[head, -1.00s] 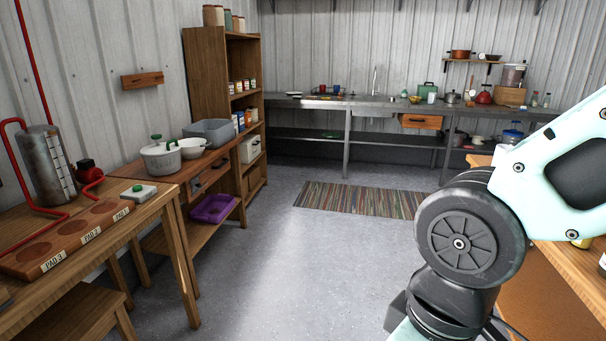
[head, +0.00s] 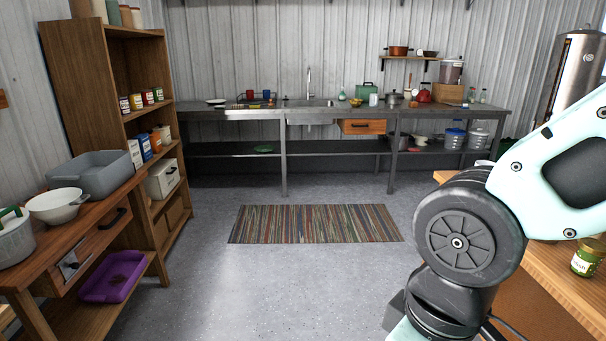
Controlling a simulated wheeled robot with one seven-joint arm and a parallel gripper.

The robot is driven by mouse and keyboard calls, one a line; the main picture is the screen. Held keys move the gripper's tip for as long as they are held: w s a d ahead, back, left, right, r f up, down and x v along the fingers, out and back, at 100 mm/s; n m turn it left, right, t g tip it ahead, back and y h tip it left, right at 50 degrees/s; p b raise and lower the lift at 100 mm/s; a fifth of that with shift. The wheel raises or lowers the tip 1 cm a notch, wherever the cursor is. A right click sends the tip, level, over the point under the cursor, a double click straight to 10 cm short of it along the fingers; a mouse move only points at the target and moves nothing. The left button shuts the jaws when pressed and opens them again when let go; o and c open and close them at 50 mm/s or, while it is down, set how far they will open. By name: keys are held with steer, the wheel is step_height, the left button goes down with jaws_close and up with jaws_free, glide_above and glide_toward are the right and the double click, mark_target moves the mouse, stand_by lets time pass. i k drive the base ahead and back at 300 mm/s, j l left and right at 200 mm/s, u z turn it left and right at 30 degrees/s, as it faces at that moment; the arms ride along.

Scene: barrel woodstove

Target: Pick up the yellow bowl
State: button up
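A small yellow item, which looks like the yellow bowl (head: 355,102), sits on the steel counter (head: 225,115) at the back wall, right of the sink tap. It is far off and too small to make out fully. A green case stands just behind it to the right, and a pale cup beside that. My arm fills the right side of the head view, but my gripper is out of the picture.
A striped rug (head: 315,224) lies on open floor before the counter. A wooden side table with a white bowl (head: 56,205) and a grey tub (head: 93,174) stands at left, by a tall shelf (head: 125,75). A wooden table with a jar (head: 587,257) is at right.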

mark_target(354, 102)
steer(key=i, duration=3.95)
steer(key=i+l+u, duration=0.5)
steer(key=i, duration=0.35)
steer(key=i+l+u, duration=0.5)
steer(key=i+l, duration=0.4)
steer(key=l, duration=0.3)
steer(key=i+l, duration=0.1)
steer(key=l, duration=0.25)
steer(key=i+l, duration=0.1)
steer(key=l, duration=0.3)
steer(key=i+l, duration=0.1)
steer(key=l, duration=1.3)
steer(key=k+z, duration=0.05)
steer(key=k, duration=0.05)
